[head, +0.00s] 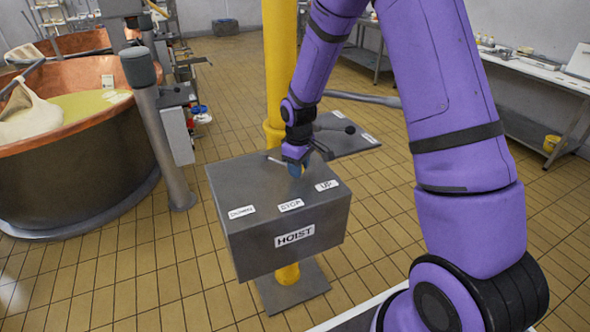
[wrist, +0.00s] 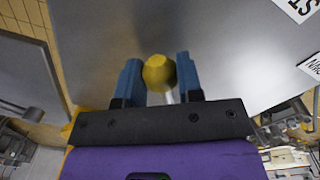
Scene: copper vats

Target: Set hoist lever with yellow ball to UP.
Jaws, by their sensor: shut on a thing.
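The grey hoist box (head: 274,257) stands on a yellow post and carries a HOIST plate (head: 294,235) on its front. Its top has the labels DOWN (head: 240,211) at left, STOP (head: 291,205) in the middle and UP (head: 326,185) at right. My gripper (head: 296,168) is low over the box top, behind the STOP and UP labels. In the wrist view, the yellow ball (wrist: 159,73) sits between my blue fingers, which are shut on it. A short piece of the pale lever rod (wrist: 170,97) shows below the ball; my gripper hides most of the lever.
A second grey box (head: 342,142) with a black-knobbed lever stands close behind. The yellow post (head: 280,60) rises behind the hoist box. A copper vat (head: 80,150) is at left. A bench (head: 540,75) lines the right wall. Tiled floor is open around the box.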

